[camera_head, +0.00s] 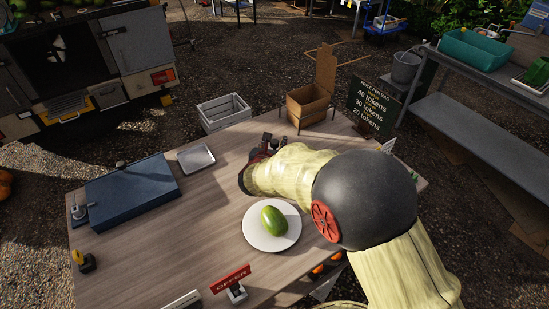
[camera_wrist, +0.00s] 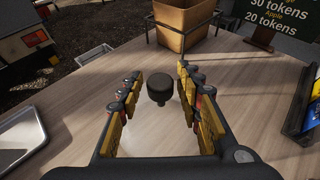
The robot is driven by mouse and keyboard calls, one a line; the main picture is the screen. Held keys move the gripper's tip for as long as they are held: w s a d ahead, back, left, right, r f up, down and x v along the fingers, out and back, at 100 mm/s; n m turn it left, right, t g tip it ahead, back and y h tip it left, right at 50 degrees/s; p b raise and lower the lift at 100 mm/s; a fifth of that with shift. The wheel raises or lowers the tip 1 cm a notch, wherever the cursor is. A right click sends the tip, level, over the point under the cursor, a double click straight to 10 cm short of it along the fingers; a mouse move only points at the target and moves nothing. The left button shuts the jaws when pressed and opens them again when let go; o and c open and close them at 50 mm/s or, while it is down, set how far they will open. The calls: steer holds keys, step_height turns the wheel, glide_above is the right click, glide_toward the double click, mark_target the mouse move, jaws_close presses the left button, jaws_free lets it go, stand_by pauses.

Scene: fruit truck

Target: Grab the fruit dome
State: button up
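A black round knob (camera_wrist: 159,90) stands between the fingers in the wrist view, apart from both. A faint clear shape with pale reflections shows around and below it, which looks like the see-through fruit dome; its edge is hard to make out. My gripper (camera_wrist: 158,88) is open and empty, its yellow-and-black fingers on either side of the knob. In the head view my gripper (camera_head: 268,145) is over the far part of the table, and my arm hides most of the dome area. A green fruit (camera_head: 273,220) lies on a white plate (camera_head: 254,238), uncovered.
The wooden table (camera_head: 190,220) bears a dark blue case (camera_head: 132,190), a metal tray (camera_head: 196,158) and a red offer sign (camera_head: 231,279). A wooden box (camera_head: 308,104) and a black price board (camera_head: 373,105) stand along the far side. The table's middle left is clear.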

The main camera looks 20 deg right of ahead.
jaws_close()
stand_by(0.3)
steer(key=shift+r, duration=0.1)
stand_by(0.4)
